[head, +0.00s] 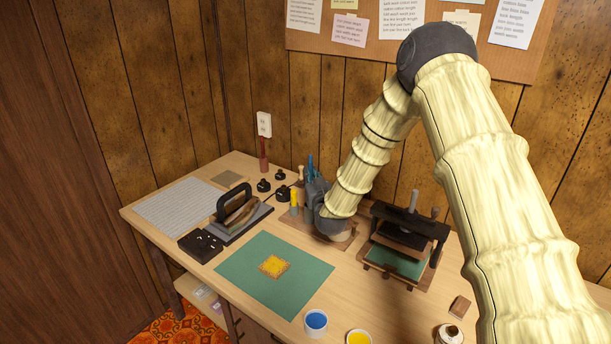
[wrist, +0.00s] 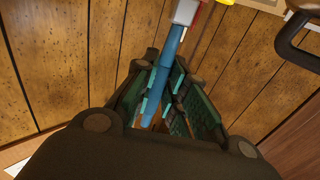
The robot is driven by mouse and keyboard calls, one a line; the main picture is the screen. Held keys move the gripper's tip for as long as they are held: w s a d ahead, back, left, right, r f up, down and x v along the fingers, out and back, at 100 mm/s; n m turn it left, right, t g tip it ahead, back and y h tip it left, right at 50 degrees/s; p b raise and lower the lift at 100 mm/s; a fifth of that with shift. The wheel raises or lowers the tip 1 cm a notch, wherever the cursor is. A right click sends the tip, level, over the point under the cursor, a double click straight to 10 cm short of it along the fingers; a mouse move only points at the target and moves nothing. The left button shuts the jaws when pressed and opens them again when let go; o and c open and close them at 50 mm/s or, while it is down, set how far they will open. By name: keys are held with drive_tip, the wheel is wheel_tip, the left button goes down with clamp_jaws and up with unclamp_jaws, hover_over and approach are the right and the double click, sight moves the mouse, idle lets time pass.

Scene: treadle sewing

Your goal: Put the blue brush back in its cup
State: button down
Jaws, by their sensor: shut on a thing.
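My gripper (wrist: 158,88) is shut on the blue brush (wrist: 168,62), whose blue handle runs between the finger pads in the wrist view. A pale grey piece shows at the brush's far end. In the head view, my gripper (head: 314,188) is over the back middle of the table, partly hidden by my arm, with slim blue shapes between its fingers. A white cup with blue contents (head: 316,322) stands at the table's front edge, apart from my gripper. A cup with yellow contents (head: 358,338) stands to its right.
A green mat (head: 308,288) with a yellow patterned piece lies in front of my gripper. A dark press (head: 406,240) stands to the right. A black-handled tool (head: 237,205) and small black knobs (head: 264,185) are to the left. A yellow upright item (head: 294,197) stands beside my gripper.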

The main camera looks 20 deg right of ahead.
wheel_tip(320, 180, down, 8)
drive_tip(key=b, duration=0.5)
idle(0.4)
idle(0.3)
drive_tip(key=c, duration=1.4)
unclamp_jaws()
drive_tip(key=s, duration=0.8)
drive_tip(key=s+a, duration=0.1)
drive_tip(key=s, duration=0.3)
